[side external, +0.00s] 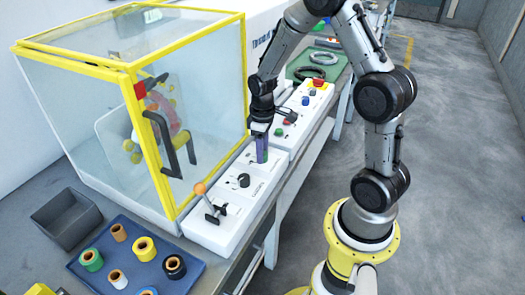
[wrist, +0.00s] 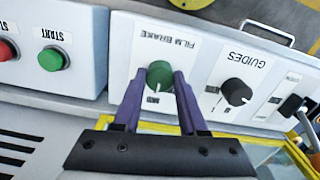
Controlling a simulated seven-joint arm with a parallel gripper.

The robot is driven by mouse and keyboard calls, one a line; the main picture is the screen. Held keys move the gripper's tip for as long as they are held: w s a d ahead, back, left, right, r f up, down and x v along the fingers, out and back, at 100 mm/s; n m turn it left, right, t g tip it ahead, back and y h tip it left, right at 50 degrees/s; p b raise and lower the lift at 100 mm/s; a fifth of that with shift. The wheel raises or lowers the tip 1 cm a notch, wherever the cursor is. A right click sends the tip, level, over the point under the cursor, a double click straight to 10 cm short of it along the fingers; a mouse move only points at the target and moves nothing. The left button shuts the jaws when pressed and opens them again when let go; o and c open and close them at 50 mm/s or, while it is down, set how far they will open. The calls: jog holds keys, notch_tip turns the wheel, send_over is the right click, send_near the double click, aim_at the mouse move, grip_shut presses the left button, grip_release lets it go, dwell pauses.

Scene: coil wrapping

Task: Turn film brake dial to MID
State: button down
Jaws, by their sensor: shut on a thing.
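The film brake dial (wrist: 159,75) is a green-topped round knob on a white panel marked FILM BRAKE (wrist: 166,38), seen in the wrist view. My gripper (wrist: 157,82) has its two purple fingers on either side of the knob, shut on it. Part of a small label shows just below the knob, but the dial's pointer position cannot be read. In the side external view my gripper (side external: 262,150) points down onto the white control panel (side external: 262,182), and its fingers hide the dial there.
A black GUIDES dial (wrist: 236,92) is beside the film brake panel. An orange-topped lever (side external: 200,189) stands at the panel's near end. Green START (wrist: 52,59) and red buttons are on the neighbouring box. A yellow-framed clear enclosure (side external: 190,110) stands close to the left.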

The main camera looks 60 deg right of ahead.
jog(key=shift+r, duration=0.1)
jog(key=shift+c, duration=2.2)
grip_release()
notch_tip(320, 180, up, 14)
